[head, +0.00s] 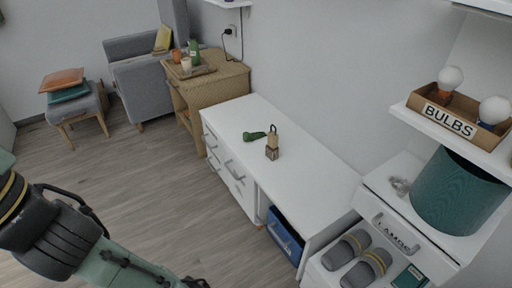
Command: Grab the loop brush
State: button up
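A small upright wooden object with a dark loop at its top (272,143) stands on the white cabinet top (300,155); it looks like the loop brush. A dark green item (254,136) lies just left of it. My arm comes in from the lower left, over the floor. At its end a small dark part that may be my gripper (194,283) shows at the bottom edge, mostly cut off. It is well apart from the brush, below and to the left. Its fingers cannot be made out.
The white cabinet has drawers and a blue bin (285,236) in its open bay. At right, shelves hold a bulbs box (449,121), a teal cylinder (458,190) and grey slippers (346,250). A wicker table (214,85) stands behind. The cabinet top is otherwise clear.

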aim_at(272, 150)
jog(key=i+j+z, duration=0.85)
jog(key=j, duration=0.3)
jog(key=i+j+z, duration=0.25)
jog(key=j, duration=0.25)
